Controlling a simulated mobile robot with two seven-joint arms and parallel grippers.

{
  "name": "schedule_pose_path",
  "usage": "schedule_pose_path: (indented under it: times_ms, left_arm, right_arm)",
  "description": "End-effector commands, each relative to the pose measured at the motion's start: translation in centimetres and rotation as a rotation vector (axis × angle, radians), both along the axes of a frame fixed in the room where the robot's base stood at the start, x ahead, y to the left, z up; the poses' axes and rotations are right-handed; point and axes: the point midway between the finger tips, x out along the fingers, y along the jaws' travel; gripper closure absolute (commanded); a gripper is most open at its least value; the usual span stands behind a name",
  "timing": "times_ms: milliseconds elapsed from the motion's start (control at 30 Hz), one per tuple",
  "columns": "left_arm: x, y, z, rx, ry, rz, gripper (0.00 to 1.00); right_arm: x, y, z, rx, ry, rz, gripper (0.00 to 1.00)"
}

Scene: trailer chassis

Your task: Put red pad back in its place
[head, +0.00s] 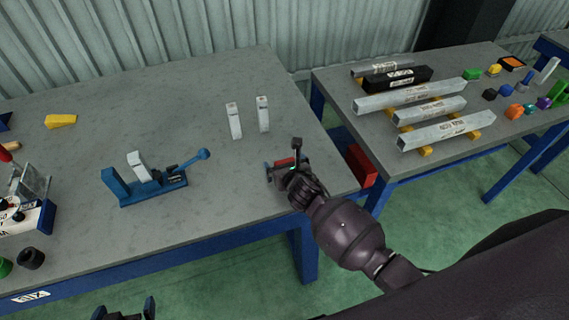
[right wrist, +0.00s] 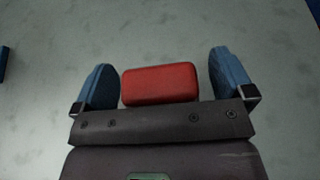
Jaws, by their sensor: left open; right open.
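The red pad (right wrist: 160,84) lies on the grey table top (head: 200,95), near its right end. My right gripper (right wrist: 162,72) is open around it, with one blue finger on each side and a gap at each side in the right wrist view. In the head view only a little of the red pad (head: 285,162) shows, as my right gripper (head: 284,168) covers the rest. My left gripper (head: 126,311) is open and empty at the bottom edge, in front of the table. I cannot tell which spot is the pad's place.
A blue clamp fixture (head: 150,187) with a lever stands left of my right gripper. Two pale upright blocks (head: 234,120) stand behind. A yellow wedge (head: 61,121) lies at the back left. The right table (head: 370,120) holds metal bars and small coloured parts. A red bin (head: 361,166) sits between the tables.

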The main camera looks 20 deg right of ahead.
Motion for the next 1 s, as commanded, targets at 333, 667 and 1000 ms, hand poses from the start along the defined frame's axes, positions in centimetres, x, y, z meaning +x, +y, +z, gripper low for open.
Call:
schedule_pose_path:
  times_ms: [333, 667, 1000]
  left_arm:
    - [0.5, -0.1, 0.8, 0.0, -0.01, -0.002, 0.0]
    - [0.6, -0.1, 2.0, 0.0, -0.016, -0.003, 0.0]
    - [0.2, 0.0, 2.3, 0.0, -0.01, 0.0, 0.0]
  right_arm:
    - [-1.1, -0.1, 0.9, 0.0, 0.0, -0.001, 0.01]
    - [-6.7, -0.3, 3.2, 0.0, 0.0, 0.0, 0.01]
    - [-10.7, -0.4, 4.8, 0.001, 0.0, 0.0, 0.01]
